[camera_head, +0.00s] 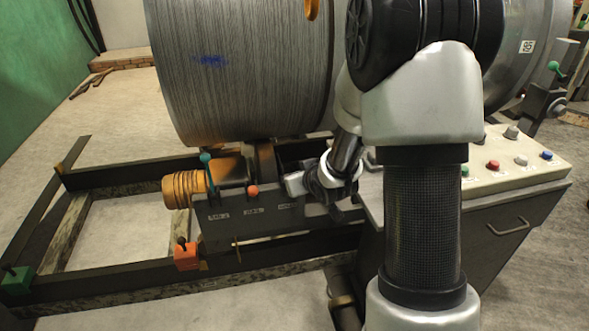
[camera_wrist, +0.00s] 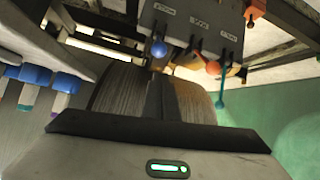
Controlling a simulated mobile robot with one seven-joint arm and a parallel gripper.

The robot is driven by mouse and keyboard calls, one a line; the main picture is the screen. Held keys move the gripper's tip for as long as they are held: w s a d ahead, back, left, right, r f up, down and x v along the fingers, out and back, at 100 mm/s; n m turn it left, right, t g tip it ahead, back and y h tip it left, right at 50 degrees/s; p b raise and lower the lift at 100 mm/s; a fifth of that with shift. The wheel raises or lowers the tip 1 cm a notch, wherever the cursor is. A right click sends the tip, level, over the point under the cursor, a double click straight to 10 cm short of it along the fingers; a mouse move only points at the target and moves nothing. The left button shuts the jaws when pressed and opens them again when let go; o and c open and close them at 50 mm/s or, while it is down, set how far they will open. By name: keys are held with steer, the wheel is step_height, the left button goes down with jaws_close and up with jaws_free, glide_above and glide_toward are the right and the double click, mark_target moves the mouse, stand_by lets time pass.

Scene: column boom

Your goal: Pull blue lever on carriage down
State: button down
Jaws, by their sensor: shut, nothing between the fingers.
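The carriage (camera_head: 225,222) is a dark box with three white labels on its front, low under the large drum. In the wrist view its labelled plate (camera_wrist: 190,22) appears upside down at the top. The blue lever's round knob (camera_wrist: 159,48) shows there beside an orange knob (camera_wrist: 213,68) and a teal lever (camera_wrist: 220,103). In the head view I cannot make out the blue knob; my arm and gripper cover that end. My gripper (camera_head: 336,212) is at the carriage's right end, shut and empty. Whether it touches the blue lever cannot be told.
In the head view, a teal lever (camera_head: 205,159) and an orange knob (camera_head: 253,190) stand left of my gripper. A control desk (camera_head: 515,172) with several buttons is close on the right. The big drum (camera_head: 240,70) hangs above. Dark rails (camera_head: 110,285) run along the floor.

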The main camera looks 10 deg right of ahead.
steer(key=shift+s+r, duration=0.25)
steer(key=shift+s, duration=0.95)
steer(key=s+r+m+g+h, duration=0.1)
steer(key=s+r+g+h, duration=0.1)
steer(key=s+r, duration=0.9)
steer(key=s+a+r+m+g+y, duration=0.1)
steer(key=s+a+r+g, duration=0.15)
steer(key=s, duration=0.65)
steer(key=s+a+r+g, duration=0.1)
steer(key=s+r, duration=0.3)
steer(key=s, duration=0.5)
step_height(320, 180, up, 22)
steer(key=p, duration=2.2)
steer(key=shift+d, duration=0.2)
